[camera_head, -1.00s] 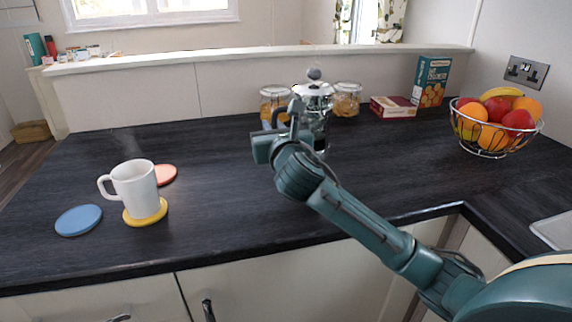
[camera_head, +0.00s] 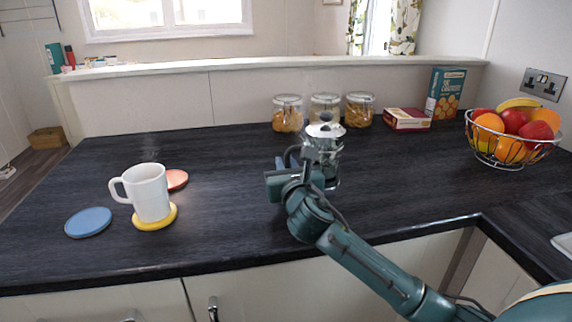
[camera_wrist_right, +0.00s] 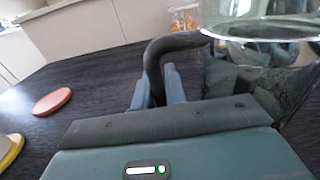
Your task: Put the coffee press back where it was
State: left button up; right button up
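The coffee press (camera_head: 325,148), glass and metal with a black handle, stands upright in the head view, right of the white mug. In the right wrist view its glass and metal body (camera_wrist_right: 262,28) fills the upper right. My right gripper (camera_head: 293,165) is at the handle side of the press. In the right wrist view the black handle (camera_wrist_right: 154,62) runs down between the two bluish fingers, which are closed on it. I cannot tell whether the base of the press touches the counter. My left gripper is not in view.
The white mug (camera_head: 151,192) stands on a yellow coaster (camera_head: 157,222). Blue (camera_head: 88,222) and red (camera_head: 177,180) coasters lie near it. Glass jars (camera_head: 288,115), a small box (camera_head: 407,118), a tall box (camera_head: 444,95) and a fruit bowl (camera_head: 512,150) line the back and right. The dark counter (camera_head: 235,205) between mug and press is bare.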

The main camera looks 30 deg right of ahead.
jog(key=o, duration=0.4)
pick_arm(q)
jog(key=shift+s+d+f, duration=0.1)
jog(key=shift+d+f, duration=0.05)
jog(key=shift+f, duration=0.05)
pick_arm(e)
jog(key=shift+r, duration=0.15)
jog(key=v, duration=1.2)
jog(key=shift+p, duration=0.35)
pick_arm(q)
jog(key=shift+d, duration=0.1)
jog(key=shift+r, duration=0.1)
pick_arm(e)
jog(key=shift+r, duration=0.15)
